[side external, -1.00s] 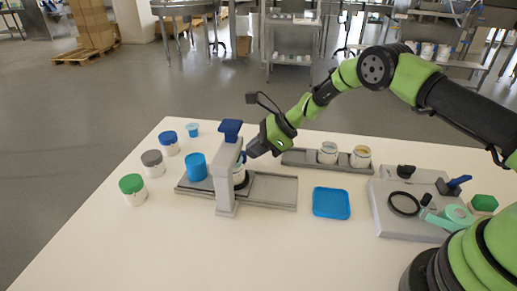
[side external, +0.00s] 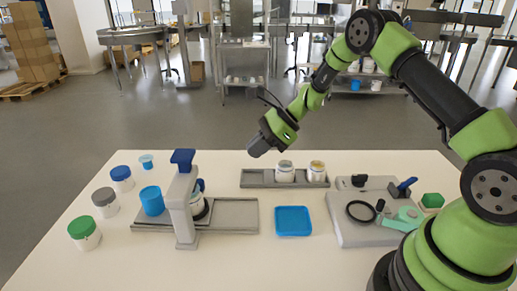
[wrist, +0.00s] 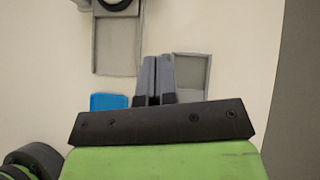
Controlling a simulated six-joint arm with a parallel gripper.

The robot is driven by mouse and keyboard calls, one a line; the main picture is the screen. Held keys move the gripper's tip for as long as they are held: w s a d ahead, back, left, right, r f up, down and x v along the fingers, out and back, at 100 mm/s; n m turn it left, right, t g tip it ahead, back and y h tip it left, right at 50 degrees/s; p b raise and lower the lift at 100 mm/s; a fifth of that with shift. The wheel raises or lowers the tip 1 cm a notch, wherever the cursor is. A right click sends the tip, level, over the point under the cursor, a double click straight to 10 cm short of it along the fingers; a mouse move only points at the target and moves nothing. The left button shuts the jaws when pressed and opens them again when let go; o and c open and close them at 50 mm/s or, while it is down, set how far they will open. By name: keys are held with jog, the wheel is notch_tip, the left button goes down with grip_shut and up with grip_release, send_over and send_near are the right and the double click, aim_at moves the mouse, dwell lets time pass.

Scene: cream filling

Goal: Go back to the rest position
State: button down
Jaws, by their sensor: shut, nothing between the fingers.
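My gripper (side external: 258,149) is in the air above the table, near the left end of the back grey tray (side external: 257,178). In the wrist view my gripper (wrist: 154,62) has its two fingers together with nothing between them. In the side view a jar (side external: 197,204) stands at the filling stand (side external: 183,210), partly hidden behind its post. My gripper is clear of the jar and the stand.
The back tray holds two open jars (side external: 285,172) (side external: 317,172). A blue tray (side external: 293,221) lies in front. Jars with green (side external: 84,233), grey (side external: 105,202) and blue lids (side external: 121,179) stand at left. A grey fixture (side external: 360,228) is at right.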

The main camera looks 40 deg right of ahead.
jog(key=s+a+r+n+h, duration=0.1)
jog(key=s+a+r+n, duration=0.3)
jog(key=r, duration=0.5)
jog(key=s+a+r+n+h, duration=0.1)
jog(key=s+r+n, duration=0.6)
jog(key=r, duration=0.1)
jog(key=s+r+n+t+h, duration=0.1)
jog(key=s+r+n+h, duration=0.1)
jog(key=s+n, duration=0.3)
jog(key=s+r+n+t+h, duration=0.1)
jog(key=s+n, duration=0.3)
jog(key=s, duration=0.7)
jog(key=shift+r+n+h, duration=0.4)
jog(key=shift+r, duration=0.1)
